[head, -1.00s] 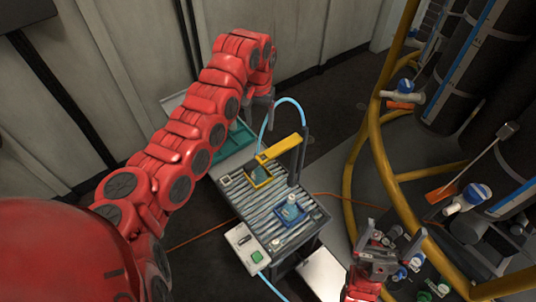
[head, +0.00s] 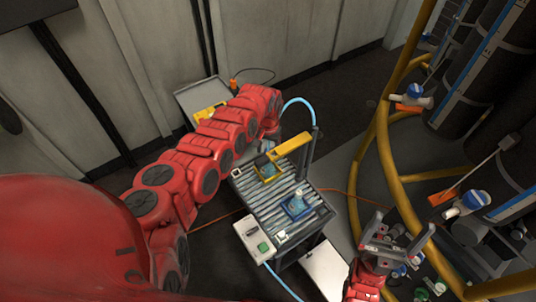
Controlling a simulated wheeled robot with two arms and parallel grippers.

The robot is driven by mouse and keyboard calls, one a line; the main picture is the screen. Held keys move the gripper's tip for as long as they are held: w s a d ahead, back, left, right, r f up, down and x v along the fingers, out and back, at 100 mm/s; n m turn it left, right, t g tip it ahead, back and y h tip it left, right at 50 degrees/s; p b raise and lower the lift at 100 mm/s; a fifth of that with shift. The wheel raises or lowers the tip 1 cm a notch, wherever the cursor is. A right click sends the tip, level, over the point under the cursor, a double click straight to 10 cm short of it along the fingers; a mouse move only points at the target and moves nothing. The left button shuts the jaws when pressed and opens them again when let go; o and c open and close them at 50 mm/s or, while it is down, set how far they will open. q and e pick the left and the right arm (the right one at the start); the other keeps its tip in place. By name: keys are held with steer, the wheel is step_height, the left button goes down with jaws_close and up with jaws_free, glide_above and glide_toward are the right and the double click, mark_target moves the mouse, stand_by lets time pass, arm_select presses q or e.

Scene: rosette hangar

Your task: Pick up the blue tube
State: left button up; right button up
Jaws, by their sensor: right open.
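A light blue tube (head: 300,101) arcs up behind the slatted roller table and runs down to a dark post at its right. Another stretch of light blue tube (head: 281,284) hangs below the control box at the table's front; I cannot tell which one is meant. My left arm reaches in over the table's back left corner, and its gripper is mostly hidden behind the arm's end, so its jaws do not show clearly. My right gripper (head: 402,230) is open and empty at the lower right, apart from both tube stretches.
The roller table (head: 262,208) carries a yellow-framed fixture (head: 267,171) and a blue fixture (head: 297,207) with pale pieces. A yellow arm (head: 292,146) overhangs it. A tray (head: 188,99) with yellow items stands behind. Yellow rails (head: 388,165) and dark cylinders bound the right.

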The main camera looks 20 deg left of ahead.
arm_select(q)
steer(key=shift+a+f, duration=0.1)
steer(key=shift+f, duration=0.4)
jaws_close()
steer(key=shift+r, duration=0.15)
